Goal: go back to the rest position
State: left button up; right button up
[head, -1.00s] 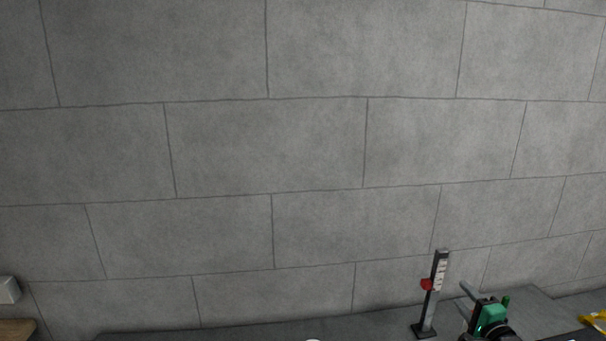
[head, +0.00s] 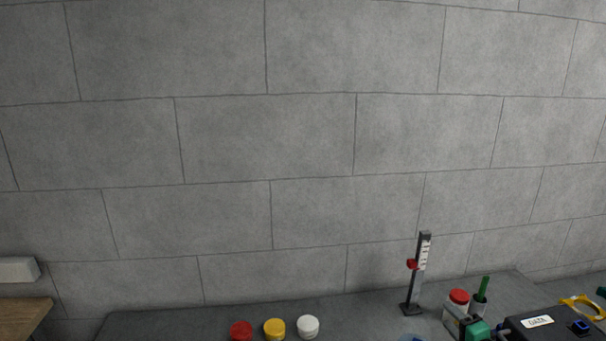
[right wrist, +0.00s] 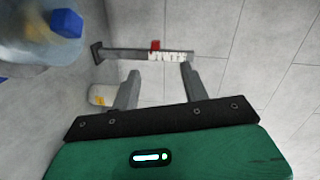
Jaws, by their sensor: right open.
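My right gripper (head: 468,324) shows at the lower right of the head view, its green body partly cut off by the bottom edge. In the right wrist view its two grey fingers (right wrist: 161,86) stand apart with nothing between them. My left gripper is not in view.
An upright gauge post with a red slider (head: 416,272) stands on the grey bench (head: 350,308). Red (head: 241,331), yellow (head: 274,329) and white (head: 308,326) caps show left of it. A red-lidded jar (head: 458,297) and a black DATA box (head: 555,325) are near my right gripper.

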jog(key=s+a+f+n+g, duration=0.35)
jog(key=s+a+f, duration=0.25)
jog(key=s, duration=0.2)
jog(key=s+a+f+n+g, duration=0.3)
jog(key=s+a+f+n, duration=0.2)
jog(key=s, duration=0.4)
jog(key=s+a+f+n+g+h, duration=0.1)
jog(key=s+n+g, duration=0.25)
jog(key=s, duration=0.65)
jog(key=s+a+n+g+h, duration=0.2)
jog(key=s+n, duration=0.2)
jog(key=s, duration=0.7)
notch_tip(320, 180, down, 38)
jog(key=s+g+b, duration=0.1)
jog(key=g+b, duration=0.1)
jog(key=b, duration=0.4)
pick_arm(q)
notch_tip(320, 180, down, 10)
jog(key=b, duration=0.4)
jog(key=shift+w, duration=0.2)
pick_arm(e)
jog(key=s+d+f, duration=0.2)
jog(key=s+f, duration=0.7)
jog(key=f, duration=0.2)
jog(key=s+d+f+g, duration=0.1)
jog(key=s+f, duration=0.9)
jog(key=f, duration=0.2)
jog(key=shift+d, duration=0.4)
